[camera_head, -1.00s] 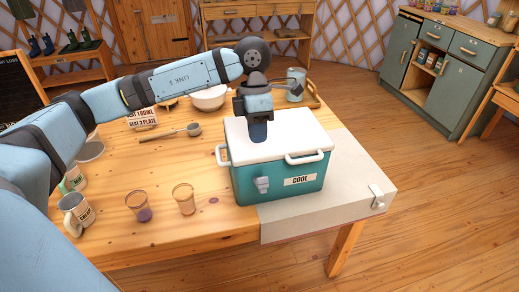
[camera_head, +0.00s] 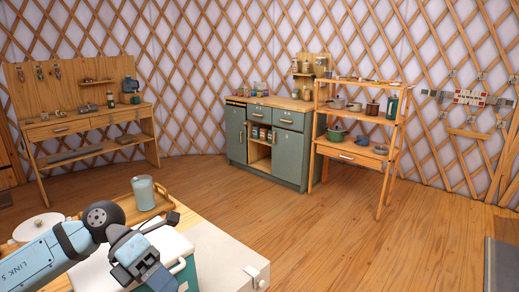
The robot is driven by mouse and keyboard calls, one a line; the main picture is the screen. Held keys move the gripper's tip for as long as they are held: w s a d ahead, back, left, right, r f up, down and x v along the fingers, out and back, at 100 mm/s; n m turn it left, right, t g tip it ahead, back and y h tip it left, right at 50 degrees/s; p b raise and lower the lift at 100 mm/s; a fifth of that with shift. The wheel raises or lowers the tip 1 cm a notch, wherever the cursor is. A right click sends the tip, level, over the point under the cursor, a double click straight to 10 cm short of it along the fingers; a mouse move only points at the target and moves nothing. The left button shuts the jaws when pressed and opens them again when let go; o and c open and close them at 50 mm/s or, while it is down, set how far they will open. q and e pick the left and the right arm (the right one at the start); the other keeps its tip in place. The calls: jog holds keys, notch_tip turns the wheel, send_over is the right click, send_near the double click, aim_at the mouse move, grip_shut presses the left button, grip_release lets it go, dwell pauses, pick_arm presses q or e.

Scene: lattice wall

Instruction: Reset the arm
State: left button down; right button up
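My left arm reaches in from the lower left, and its blue and dark grey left gripper (camera_head: 158,278) hangs over the cooler at the bottom of the view. The gripper points down and to the right; its fingertips are too hard to make out to tell whether they are open or shut. The cooler (camera_head: 170,245) has a white lid and a teal body, and is partly hidden by the gripper and cut off by the bottom edge. My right gripper is not in view.
A pale blue pitcher (camera_head: 143,193) stands on a wooden tray (camera_head: 168,203) close behind my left wrist. A white lidded pot (camera_head: 38,228) is at the left. A green cabinet (camera_head: 266,140), a wooden shelf (camera_head: 350,153) and a workbench (camera_head: 92,122) line the wall. The floor between is clear.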

pick_arm(q)
jog(key=s+d+n+t+h, duration=0.2)
jog(key=d+n+h, duration=0.3)
jog(key=d+h, duration=0.35)
jog(key=w+a+f+n+t+y, duration=0.1)
jog(key=a+f+n+t+y, duration=0.3)
jog(key=f+n+t, duration=0.8)
jog(key=a+f+n+t+y, duration=0.25)
jog(key=n+t+y, duration=0.45)
jog(key=n, duration=1.1)
jog(key=s+a+f+n+g+y, duration=0.2)
jog(key=s+f+n+g, duration=0.1)
jog(key=s+f, duration=0.4)
jog(key=s+a+f+n+g+y, duration=0.1)
jog(key=s+f+n+g+y, duration=0.2)
jog(key=f, duration=0.6)
jog(key=s+a+r+p, duration=0.1)
jog(key=s+r+p, duration=0.2)
jog(key=r+p, duration=1.2)
jog(key=p, duration=0.6)
jog(key=shift+a+n+t, duration=0.3)
jog(key=shift+n, duration=0.1)
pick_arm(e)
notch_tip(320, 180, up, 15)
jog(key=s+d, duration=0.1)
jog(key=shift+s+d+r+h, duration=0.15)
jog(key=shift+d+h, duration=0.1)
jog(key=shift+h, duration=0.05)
